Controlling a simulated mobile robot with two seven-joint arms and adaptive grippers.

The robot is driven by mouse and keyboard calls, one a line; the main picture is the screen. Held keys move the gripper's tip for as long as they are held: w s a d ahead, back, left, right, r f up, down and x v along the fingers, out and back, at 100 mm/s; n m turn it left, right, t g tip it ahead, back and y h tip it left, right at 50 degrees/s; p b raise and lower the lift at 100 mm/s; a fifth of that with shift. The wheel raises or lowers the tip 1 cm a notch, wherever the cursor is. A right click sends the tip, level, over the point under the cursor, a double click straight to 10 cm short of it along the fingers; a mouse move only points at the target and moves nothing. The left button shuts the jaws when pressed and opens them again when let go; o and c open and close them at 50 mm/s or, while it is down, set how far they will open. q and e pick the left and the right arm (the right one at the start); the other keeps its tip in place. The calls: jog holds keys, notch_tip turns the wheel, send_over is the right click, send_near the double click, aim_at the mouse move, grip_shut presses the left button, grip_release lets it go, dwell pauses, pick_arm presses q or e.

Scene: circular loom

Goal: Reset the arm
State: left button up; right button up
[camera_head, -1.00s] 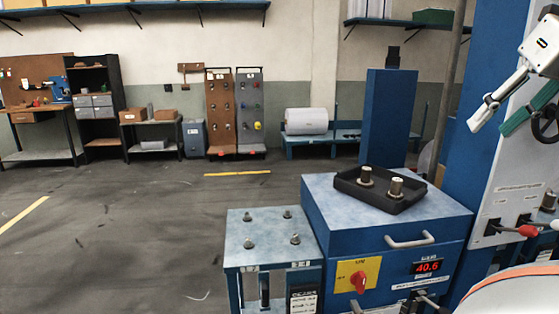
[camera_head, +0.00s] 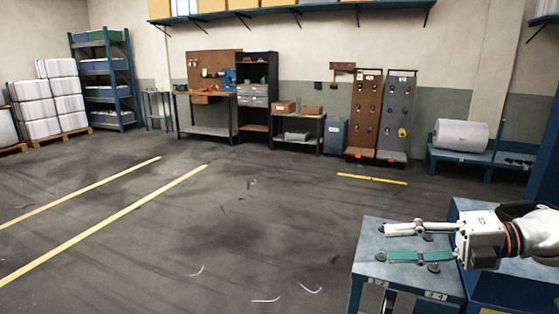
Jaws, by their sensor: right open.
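My right gripper (camera_head: 384,243) reaches in from the right edge of the head view. Its fingers point left and are spread wide apart, one white and one green, with nothing between them. It shows in front of the blue-topped stand (camera_head: 382,278) with several small metal studs, and hides part of its top. I cannot tell the height of the gripper above the stand. My left gripper is not in view.
The blue cabinet (camera_head: 520,280) beside the stand is partly hidden by my right arm. Workbench (camera_head: 205,131), shelves and tool panels (camera_head: 364,118) line the far wall. White stacked bales (camera_head: 48,98) stand at far left. The floor (camera_head: 150,245) between is open, with yellow lines.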

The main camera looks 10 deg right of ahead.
jog(key=a+f+m+t+h, duration=0.25)
jog(key=f+m+t, duration=0.25)
jog(key=f+m, duration=0.6)
jog(key=a+f+m+t+h, duration=0.3)
jog(key=f+m, duration=0.5)
jog(key=f, duration=0.6)
jog(key=s+a+f+m+g+h, duration=0.2)
jog(key=s+f+m, duration=0.3)
jog(key=s+f, duration=0.4)
jog(key=s+a+f+m+g+h, duration=0.2)
jog(key=s+f+m+h, duration=0.1)
jog(key=s+f, duration=0.5)
notch_tip(320, 180, down, 3)
jog(key=shift+s+r+m+h+p, duration=0.1)
jog(key=shift+s+m+h+p, duration=0.25)
jog(key=shift+m, duration=0.55)
jog(key=c, duration=0.4)
jog(key=shift+d, duration=0.1)
